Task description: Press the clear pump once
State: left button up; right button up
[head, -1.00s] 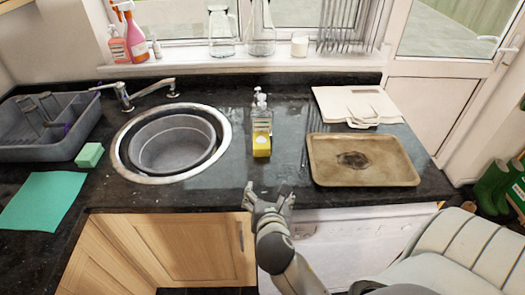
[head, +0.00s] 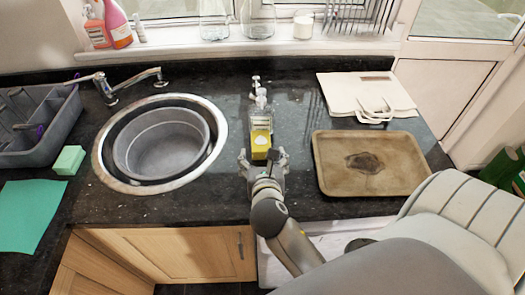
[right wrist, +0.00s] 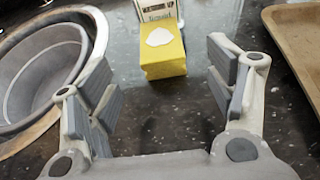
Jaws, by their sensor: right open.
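A clear pump bottle (head: 262,115) with a pale pump head stands upright on the dark granite counter. A second pump head (head: 255,82) shows just behind it; what is under it is mostly hidden. A yellow block (head: 260,144) with a white patch stands right in front of the bottle and hides its lower part. My right gripper (head: 263,158) is open and empty, low over the counter in front of the yellow block. The right wrist view shows the block (right wrist: 163,50) beyond the spread fingers, with the bottle's printed label (right wrist: 160,11) behind it; the pump head is out of that view.
A round sink (head: 103,165) with a grey bowl lies to the left. A worn baking tray (head: 325,180) lies close on the right, with a cream bag (head: 350,92) behind it. A windowsill (head: 180,55) with jars runs along the back.

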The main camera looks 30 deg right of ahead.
aim_at(261, 143)
jog(key=shift+s+a, duration=0.1)
jog(key=shift+s, duration=0.05)
jog(key=x, duration=0.9)
jog(key=shift+p, duration=0.4)
jog(key=shift+x, duration=0.85)
pick_arm(q)
jog(key=shift+s+a+r, duration=0.1)
jog(key=shift+s+r, duration=0.35)
jog(key=shift+s, duration=0.1)
pick_arm(e)
jog(key=shift+c, duration=0.3)
